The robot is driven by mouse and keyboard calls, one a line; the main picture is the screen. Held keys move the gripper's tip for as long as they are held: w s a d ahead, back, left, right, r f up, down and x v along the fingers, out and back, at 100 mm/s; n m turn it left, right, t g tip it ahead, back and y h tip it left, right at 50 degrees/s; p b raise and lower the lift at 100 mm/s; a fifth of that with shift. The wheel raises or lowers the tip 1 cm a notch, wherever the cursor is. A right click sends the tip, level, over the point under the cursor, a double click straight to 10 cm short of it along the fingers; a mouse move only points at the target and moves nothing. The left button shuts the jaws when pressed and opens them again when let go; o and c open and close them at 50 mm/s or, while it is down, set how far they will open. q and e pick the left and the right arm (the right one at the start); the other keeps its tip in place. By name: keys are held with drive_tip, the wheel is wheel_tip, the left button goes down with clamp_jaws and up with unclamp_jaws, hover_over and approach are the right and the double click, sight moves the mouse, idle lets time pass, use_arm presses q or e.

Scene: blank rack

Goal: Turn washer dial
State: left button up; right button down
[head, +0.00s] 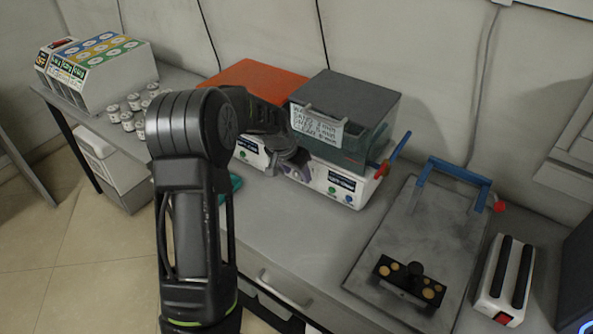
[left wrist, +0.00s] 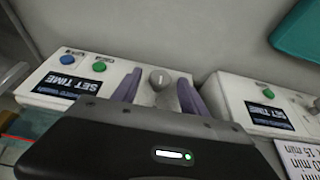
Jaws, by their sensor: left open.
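The washer (head: 345,187) at the right of the pair on the bench has a white base, a grey-topped box and a front panel with a display and green and blue buttons. In the left wrist view its panel (left wrist: 62,82) is at the left. Its round grey dial (left wrist: 160,78) shows between my left gripper's two purple-grey fingers. My left gripper (head: 292,167) is open, close at the panel; it also shows in the left wrist view (left wrist: 158,92). Whether the fingers touch the dial I cannot tell. In the head view the gripper hides the dial. My right gripper is not in view.
A second unit with an orange lid (head: 252,77) stands left of the washer. A grey tray (head: 415,230) with a blue handle lies to the right, beside a white block (head: 505,277). Small jars (head: 134,101) and a labelled box rack (head: 98,72) are at the left.

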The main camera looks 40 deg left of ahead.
use_arm(q)
drive_tip(key=shift+w+f, duration=0.1)
drive_tip(key=shift+f, duration=0.05)
drive_tip(key=shift+c, duration=0.2)
clamp_jaws()
idle(0.3)
